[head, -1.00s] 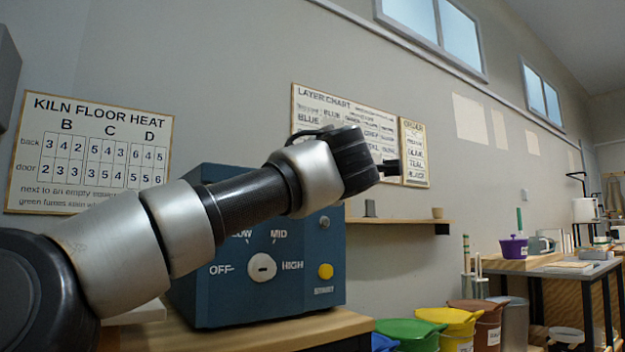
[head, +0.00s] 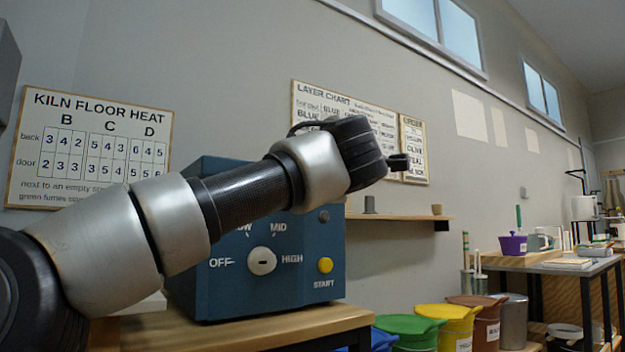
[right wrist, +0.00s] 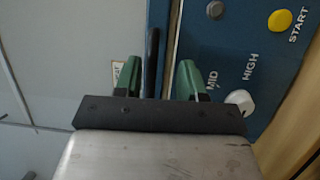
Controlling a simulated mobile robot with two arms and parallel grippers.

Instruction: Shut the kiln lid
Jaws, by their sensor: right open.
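The blue kiln (head: 225,290) stands on a wooden bench, with a dial, a yellow START button and OFF, MID and HIGH marks on its front. My arm crosses in front of it and hides much of its upper part; I cannot make out the lid clearly. My right gripper (head: 398,162) points right, near the kiln's upper right in the picture. In the right wrist view my right gripper (right wrist: 158,78) has its green fingers apart. A dark upright bar (right wrist: 153,50) shows between them; I cannot tell whether it belongs to the lid or is touched. My left gripper is not in view.
A heat chart (head: 90,150) and a layer chart (head: 345,105) hang on the wall. A small shelf (head: 400,218) is behind the gripper. Green (head: 410,325), yellow and brown bins stand right of the bench. A table (head: 555,262) with a purple pot (head: 513,244) is farther right.

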